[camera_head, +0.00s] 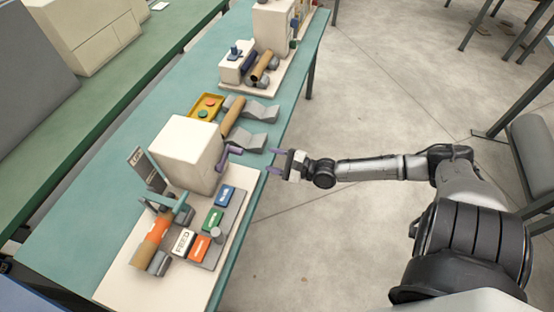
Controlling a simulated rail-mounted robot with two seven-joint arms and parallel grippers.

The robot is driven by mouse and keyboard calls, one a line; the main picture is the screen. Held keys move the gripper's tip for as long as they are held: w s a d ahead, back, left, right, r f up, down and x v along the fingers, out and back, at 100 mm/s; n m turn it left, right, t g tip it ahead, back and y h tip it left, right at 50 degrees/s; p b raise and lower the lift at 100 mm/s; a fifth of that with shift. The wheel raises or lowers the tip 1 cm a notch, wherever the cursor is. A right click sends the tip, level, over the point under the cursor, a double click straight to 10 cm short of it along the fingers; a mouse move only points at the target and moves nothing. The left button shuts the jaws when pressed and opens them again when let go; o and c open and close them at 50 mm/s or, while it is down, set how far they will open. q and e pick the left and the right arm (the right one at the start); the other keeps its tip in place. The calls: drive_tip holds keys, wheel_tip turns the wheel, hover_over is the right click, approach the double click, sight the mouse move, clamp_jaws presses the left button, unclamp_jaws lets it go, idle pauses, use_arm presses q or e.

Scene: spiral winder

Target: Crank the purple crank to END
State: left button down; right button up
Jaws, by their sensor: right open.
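The purple crank (232,151) sticks out of the right side of a white box-shaped machine (186,153) on the teal table. Its handle points toward the table's right edge. My right gripper (275,160) is open and empty, its two purplish fingers pointing left at the crank. It is at the table's right edge, a short gap to the right of the crank handle, and does not appear to touch it. I cannot make out an END mark. My left gripper is not in view.
On the machine's pale base (120,284) are a blue block (225,195), a green block (214,219), an orange block (199,249) and a brown roll (151,248).

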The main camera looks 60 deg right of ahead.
drive_tip(key=shift+s+d, duration=0.1)
drive_tip(key=shift+s, duration=0.35)
idle(0.5)
